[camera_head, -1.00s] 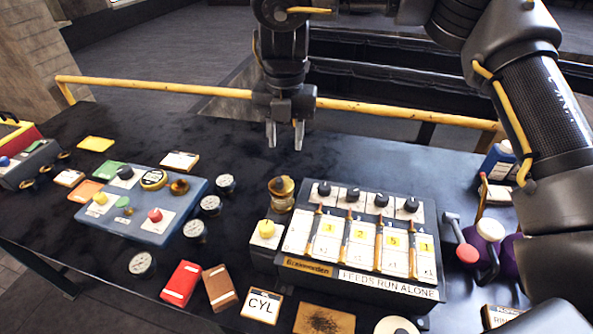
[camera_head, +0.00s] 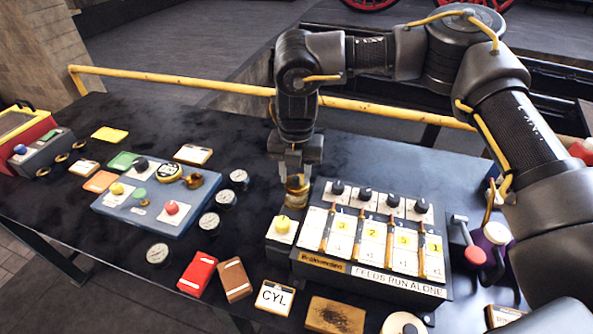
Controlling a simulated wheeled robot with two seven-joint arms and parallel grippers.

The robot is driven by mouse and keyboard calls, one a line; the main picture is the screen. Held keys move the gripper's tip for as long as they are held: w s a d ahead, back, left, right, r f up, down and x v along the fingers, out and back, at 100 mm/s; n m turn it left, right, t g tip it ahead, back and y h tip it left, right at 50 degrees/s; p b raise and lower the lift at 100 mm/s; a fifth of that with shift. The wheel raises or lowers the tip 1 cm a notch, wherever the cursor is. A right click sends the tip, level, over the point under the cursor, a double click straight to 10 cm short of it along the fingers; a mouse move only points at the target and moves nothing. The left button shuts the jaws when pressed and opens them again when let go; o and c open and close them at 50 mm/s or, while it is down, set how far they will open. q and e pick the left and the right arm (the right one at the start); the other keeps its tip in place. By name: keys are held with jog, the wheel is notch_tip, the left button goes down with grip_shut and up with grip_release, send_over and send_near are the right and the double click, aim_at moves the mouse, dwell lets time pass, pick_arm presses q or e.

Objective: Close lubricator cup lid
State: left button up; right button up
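The lubricator cup (camera_head: 297,196), a small brass and amber cup, stands at the back left corner of the grey lubricator box (camera_head: 373,284), behind a yellow knob. My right gripper (camera_head: 296,179) points down right over the cup, with its fingers apart around the cup's top. The fingers hide much of the lid, so I cannot tell how the lid sits or whether they touch it. My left gripper is not in view.
Black knobs and numbered feed strips (camera_head: 371,234) lie just right of the cup. A blue panel (camera_head: 155,213) with gauges (camera_head: 209,221) is to the left. Red (camera_head: 197,275) and brown blocks lie in front. A yellow rail (camera_head: 200,84) runs behind the table.

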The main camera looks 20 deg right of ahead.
jog(key=shift+d+f, duration=0.2)
jog(key=shift+d, duration=0.05)
jog(key=shift+a, duration=0.2)
jog(key=c, duration=0.3)
jog(key=shift+d, duration=0.1)
grip_shut()
jog(key=shift+s+f+t+b, duration=0.15)
jog(key=shift+f+t+b, duration=0.2)
jog(key=shift+b, duration=0.5)
jog(key=shift+h, duration=0.3)
jog(key=shift+r, duration=0.15)
jog(key=shift+o, duration=1.5)
grip_release()
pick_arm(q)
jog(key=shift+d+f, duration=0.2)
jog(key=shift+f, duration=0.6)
